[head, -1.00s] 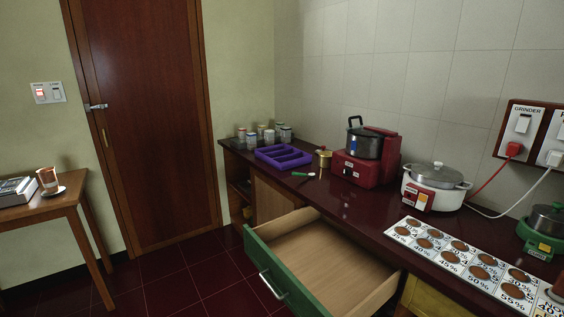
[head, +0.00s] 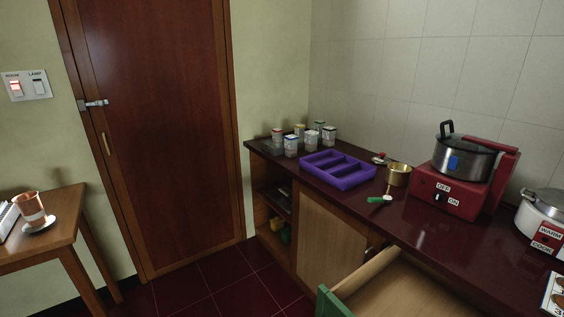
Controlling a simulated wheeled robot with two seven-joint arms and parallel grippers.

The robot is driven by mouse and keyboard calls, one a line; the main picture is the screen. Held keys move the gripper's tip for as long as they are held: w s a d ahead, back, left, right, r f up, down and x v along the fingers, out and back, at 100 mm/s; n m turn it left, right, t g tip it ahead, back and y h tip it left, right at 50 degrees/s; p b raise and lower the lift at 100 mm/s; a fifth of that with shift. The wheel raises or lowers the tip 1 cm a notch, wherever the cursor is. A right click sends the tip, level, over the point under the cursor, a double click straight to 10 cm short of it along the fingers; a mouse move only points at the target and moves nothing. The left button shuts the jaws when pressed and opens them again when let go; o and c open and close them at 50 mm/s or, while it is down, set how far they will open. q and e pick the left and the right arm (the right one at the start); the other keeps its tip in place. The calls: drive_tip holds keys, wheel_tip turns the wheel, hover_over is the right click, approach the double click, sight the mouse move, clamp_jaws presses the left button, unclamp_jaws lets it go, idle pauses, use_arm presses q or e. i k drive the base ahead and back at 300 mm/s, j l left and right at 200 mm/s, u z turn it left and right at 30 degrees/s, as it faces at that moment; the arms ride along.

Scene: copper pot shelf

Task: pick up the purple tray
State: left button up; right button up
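The purple tray (head: 337,182) lies flat on the dark red counter, near its far left end. It is a shallow rectangular tray with dividers, and its compartments look empty. Neither of my grippers shows in the head view, so their state cannot be seen.
Several jars (head: 291,145) stand just behind and left of the tray. A brass pot (head: 398,175) and a green-handled utensil (head: 380,199) lie to its right. A red cooker (head: 447,190) stands farther right. An open drawer (head: 392,284) juts out below the counter. A side table (head: 60,235) stands left.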

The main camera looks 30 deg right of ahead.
sight(342, 172)
drive_tip(key=i+z, duration=0.15)
drive_tip(key=i, duration=0.25)
drive_tip(key=i+j+z, duration=0.2)
drive_tip(key=i, duration=0.2)
drive_tip(key=i+j+z, duration=0.15)
drive_tip(key=i, duration=0.3)
